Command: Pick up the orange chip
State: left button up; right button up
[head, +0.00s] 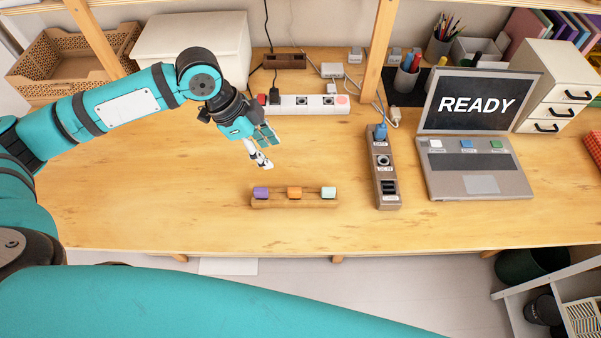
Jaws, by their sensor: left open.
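The orange chip (294,193) sits in the middle of a small wooden holder (294,204) on the desk. A purple chip (261,193) is to its left and a pale mint chip (328,193) to its right in the same holder. My left gripper (261,162) is open and apart from the chips, above the desk behind the holder, up and left of the orange chip. Nothing shows between its fingers. My right gripper is not in view.
A white power strip (308,104) lies behind. A grey-brown port block (384,175) with a blue plug stands right of the holder. A laptop (474,180) reading READY is further right. The desk (140,200) is clear left of the holder.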

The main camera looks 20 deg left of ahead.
pick_arm(q)
jog(key=p, duration=0.1)
send_near(294, 190)
jog(key=x, duration=0.1)
jog(key=p+x, duration=0.1)
jog(key=x, duration=0.1)
jog(key=shift+w+d+f, duration=0.2)
jog(key=shift+w+f, duration=0.05)
jog(key=shift+w, duration=0.2)
jog(key=shift+f, duration=0.15)
jog(key=shift+s+d+f+p, duration=0.1)
jog(key=shift+d+f+p, duration=0.05)
jog(key=shift+f+p, duration=0.15)
jog(key=x, duration=0.2)
jog(key=p+x, duration=0.1)
jog(key=x, duration=0.1)
jog(key=shift+s+f+p, duration=0.2)
jog(key=shift+p, duration=0.1)
jog(key=shift+f, duration=0.2)
jog(key=c, duration=0.9)
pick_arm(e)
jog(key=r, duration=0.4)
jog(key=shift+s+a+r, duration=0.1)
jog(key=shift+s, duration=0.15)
